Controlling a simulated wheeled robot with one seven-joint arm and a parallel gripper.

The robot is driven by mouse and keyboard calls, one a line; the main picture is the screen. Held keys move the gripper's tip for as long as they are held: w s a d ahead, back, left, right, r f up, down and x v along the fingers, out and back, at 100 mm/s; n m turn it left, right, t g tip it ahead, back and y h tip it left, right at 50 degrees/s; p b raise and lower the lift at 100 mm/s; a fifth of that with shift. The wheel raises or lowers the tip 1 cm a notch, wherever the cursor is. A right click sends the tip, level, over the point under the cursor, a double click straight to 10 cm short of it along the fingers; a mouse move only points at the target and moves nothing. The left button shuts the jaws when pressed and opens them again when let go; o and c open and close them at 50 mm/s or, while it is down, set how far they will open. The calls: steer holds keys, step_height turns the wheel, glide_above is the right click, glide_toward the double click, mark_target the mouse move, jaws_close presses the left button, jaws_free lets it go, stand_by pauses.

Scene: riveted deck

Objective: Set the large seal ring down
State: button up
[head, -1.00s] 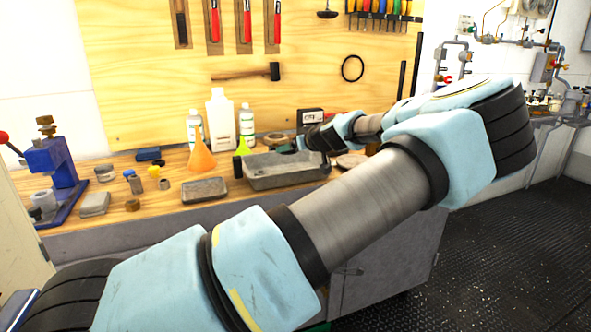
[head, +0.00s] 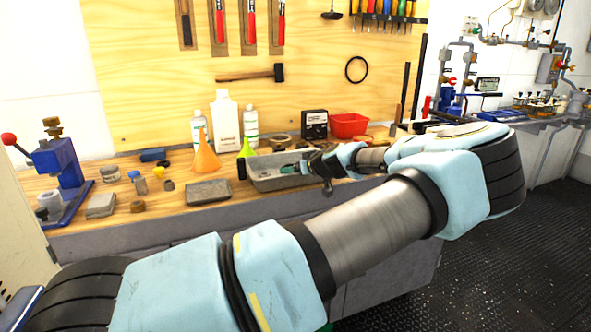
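My gripper (head: 296,168) is small in the head view, over the grey tray (head: 262,186) on the workbench, pointing left. Its fingers are too small and too much covered by my wrist to tell whether they are open or shut. I cannot make out a seal ring in it or in the tray. A thin black ring (head: 356,69) hangs on the wooden tool board above, apart from my gripper; I cannot tell whether it is the task's ring.
Small parts and a blue press (head: 58,165) are farther left.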

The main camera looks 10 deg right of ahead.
steer(key=shift+f, duration=0.35)
